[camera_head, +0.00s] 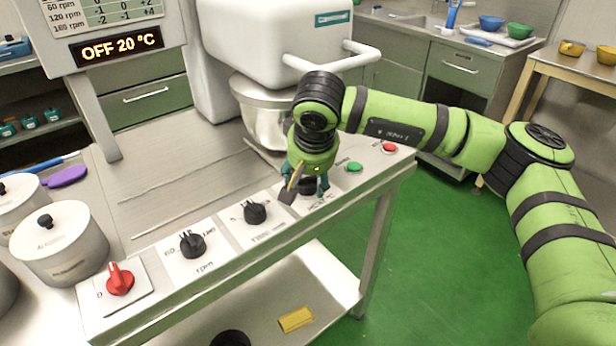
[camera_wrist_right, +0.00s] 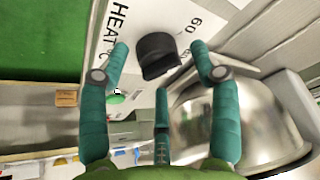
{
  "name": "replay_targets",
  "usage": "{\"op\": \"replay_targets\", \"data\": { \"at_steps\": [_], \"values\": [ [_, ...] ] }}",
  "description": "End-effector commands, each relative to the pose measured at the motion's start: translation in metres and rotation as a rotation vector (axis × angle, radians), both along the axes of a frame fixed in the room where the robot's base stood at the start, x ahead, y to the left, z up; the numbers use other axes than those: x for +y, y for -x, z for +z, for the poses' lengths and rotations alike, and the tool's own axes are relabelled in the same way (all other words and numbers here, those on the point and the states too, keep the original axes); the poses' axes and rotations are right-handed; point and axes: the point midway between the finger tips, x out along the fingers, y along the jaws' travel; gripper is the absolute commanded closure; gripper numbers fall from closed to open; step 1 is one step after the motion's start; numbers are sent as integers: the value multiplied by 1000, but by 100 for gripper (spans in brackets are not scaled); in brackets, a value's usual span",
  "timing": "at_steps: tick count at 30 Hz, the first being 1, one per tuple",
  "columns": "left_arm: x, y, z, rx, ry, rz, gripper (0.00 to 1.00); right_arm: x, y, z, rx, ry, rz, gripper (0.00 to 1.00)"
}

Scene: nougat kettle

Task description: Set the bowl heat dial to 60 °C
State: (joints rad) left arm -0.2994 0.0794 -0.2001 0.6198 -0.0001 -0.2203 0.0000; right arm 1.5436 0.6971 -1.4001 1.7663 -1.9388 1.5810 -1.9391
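The heat dial is a black knob on a white plate marked HEAT °C; in the right wrist view the dial (camera_wrist_right: 157,57) sits between my fingertips, with the figure 60 printed beside it. In the head view the dial (camera_head: 307,186) is partly hidden by my right gripper (camera_head: 306,180), which points down over it at the panel. In the wrist view my right gripper (camera_wrist_right: 161,72) has its teal fingers spread around the dial, with gaps visible on both sides. The display (camera_head: 116,44) reads OFF 20 °C. My left gripper is not in view.
Along the panel are a red switch (camera_head: 119,280), an rpm dial (camera_head: 192,245), another black dial (camera_head: 255,213), a green button (camera_head: 354,166) and a red button (camera_head: 389,147). The metal bowl (camera_head: 262,115) stands behind my right gripper. Lidded pots (camera_head: 60,245) stand at left.

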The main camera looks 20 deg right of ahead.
Motion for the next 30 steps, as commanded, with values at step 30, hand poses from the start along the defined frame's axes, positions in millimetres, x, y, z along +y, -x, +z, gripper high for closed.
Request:
{"op": "replay_targets", "data": {
  "at_steps": [30],
  "values": [
    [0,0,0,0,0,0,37,8,45,107,4,-1,2,37]
  ]
}}
